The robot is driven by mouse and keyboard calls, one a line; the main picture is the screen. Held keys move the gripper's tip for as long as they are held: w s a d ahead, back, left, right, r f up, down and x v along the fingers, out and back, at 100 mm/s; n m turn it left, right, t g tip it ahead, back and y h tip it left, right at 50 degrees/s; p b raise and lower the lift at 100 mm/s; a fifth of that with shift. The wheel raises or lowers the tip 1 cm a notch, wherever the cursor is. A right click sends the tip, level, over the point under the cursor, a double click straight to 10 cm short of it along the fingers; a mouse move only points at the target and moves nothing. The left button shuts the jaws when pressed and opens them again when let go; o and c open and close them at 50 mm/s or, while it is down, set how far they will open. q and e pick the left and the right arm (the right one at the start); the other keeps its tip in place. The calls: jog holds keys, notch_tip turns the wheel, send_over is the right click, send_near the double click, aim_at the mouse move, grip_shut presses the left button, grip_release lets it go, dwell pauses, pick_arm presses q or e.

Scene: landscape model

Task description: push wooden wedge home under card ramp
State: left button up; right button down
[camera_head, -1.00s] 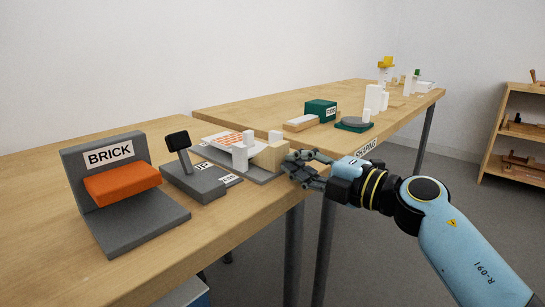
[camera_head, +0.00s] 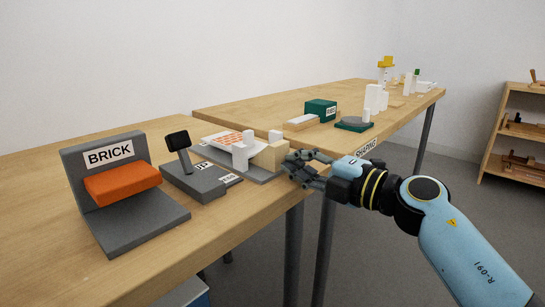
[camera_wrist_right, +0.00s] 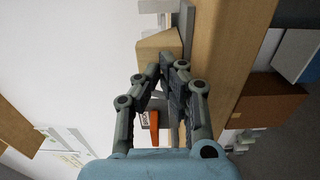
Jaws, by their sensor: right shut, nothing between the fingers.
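The wooden wedge (camera_head: 270,157) is a pale tan block at the right end of a grey base plate (camera_head: 262,177), beside white guide blocks (camera_head: 240,157). The card ramp (camera_head: 221,140), white with an orange brick pattern, slopes behind the white blocks. How far the wedge reaches under the card is hidden. My right gripper (camera_head: 287,161) is shut and empty, its fingertips at the wedge's right end. In the right wrist view the fingertips (camera_wrist_right: 163,66) are just below the wedge (camera_wrist_right: 159,43); I cannot tell whether they touch it. My left gripper is not in view.
A grey stand marked BRICK (camera_head: 150,215) with an orange block and a grey lever device (camera_head: 195,180) stand to the left. The table's front edge runs below my right gripper.

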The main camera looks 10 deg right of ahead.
aim_at(282, 157)
jog(key=shift+w, duration=0.1)
jog(key=shift+w+a, duration=0.35)
jog(key=shift+w, duration=0.05)
jog(key=shift+w+a, duration=0.15)
jog(key=shift+w, duration=0.1)
jog(key=shift+p+x, duration=0.5)
jog(key=shift+x, duration=0.7)
